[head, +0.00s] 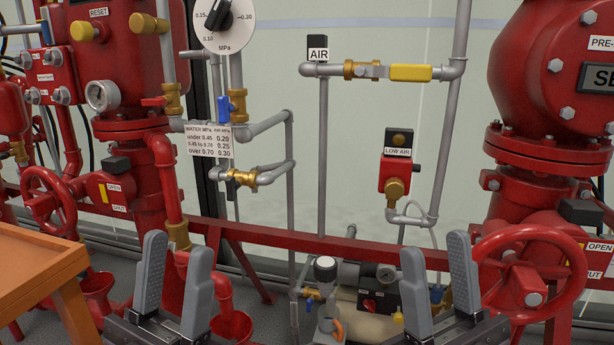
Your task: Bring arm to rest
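My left gripper (173,287) is in the lower left of the head view, its two grey fingers standing apart with nothing held between them. My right gripper (439,286) is in the lower right, its fingers also apart and empty. Both point up and forward, in front of the red piping. The lower parts of both arms are cut off by the bottom edge of the picture.
An orange table (38,262) stands close at the left. Red handwheels are at left (48,200) and right (530,278). A red horizontal rail (300,243) crosses behind the grippers. A compressor (370,290) sits low between them. A yellow-handled air valve (410,73) is higher up.

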